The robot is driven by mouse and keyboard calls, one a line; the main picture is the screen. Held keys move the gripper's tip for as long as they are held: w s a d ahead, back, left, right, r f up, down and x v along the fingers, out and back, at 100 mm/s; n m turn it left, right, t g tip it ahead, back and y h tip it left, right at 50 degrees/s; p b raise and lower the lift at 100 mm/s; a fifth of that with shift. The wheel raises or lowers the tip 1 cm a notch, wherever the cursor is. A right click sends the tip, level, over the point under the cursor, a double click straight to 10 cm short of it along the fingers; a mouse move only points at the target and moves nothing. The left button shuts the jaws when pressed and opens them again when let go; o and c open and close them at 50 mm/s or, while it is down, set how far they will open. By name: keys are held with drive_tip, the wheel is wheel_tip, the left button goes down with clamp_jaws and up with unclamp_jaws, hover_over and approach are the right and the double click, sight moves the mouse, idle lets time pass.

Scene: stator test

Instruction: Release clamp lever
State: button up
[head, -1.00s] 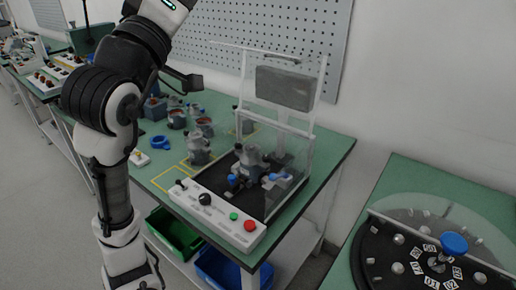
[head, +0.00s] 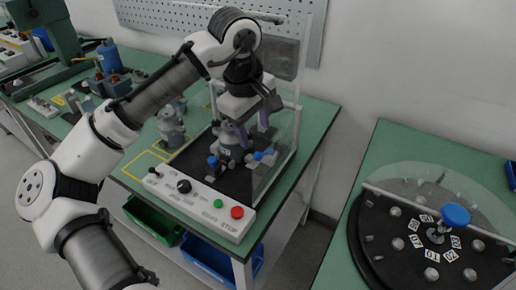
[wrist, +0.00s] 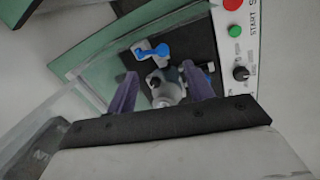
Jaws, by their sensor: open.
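A grey stator (head: 230,140) sits upright in the black-floored test station (head: 185,158). A blue clamp lever (head: 265,155) is at its right and another blue lever (head: 212,162) at its front left. My gripper (head: 264,124) is open and empty, pointing down above the station, by the stator's upper right. In the wrist view, the stator's top (wrist: 168,94) shows between my two purple fingers (wrist: 160,82). One blue lever (wrist: 153,51) lies beyond the fingertips there, clear of them.
Clear guard panels (head: 283,150) and a raised grey block stand close to my gripper. A control panel (head: 200,203) with knobs and buttons lies along the front. Another stator (head: 171,125) stands left. A rotary table (head: 400,250) is at right.

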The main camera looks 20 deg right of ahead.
sight(259, 153)
drive_tip(key=f, duration=0.2)
drive_tip(key=d+f, duration=0.1)
drive_tip(key=f, duration=0.5)
drive_tip(key=shift+w+d+f, duration=0.2)
drive_tip(key=shift+w+d, duration=0.1)
drive_tip(key=shift+w, duration=0.05)
clamp_jaws()
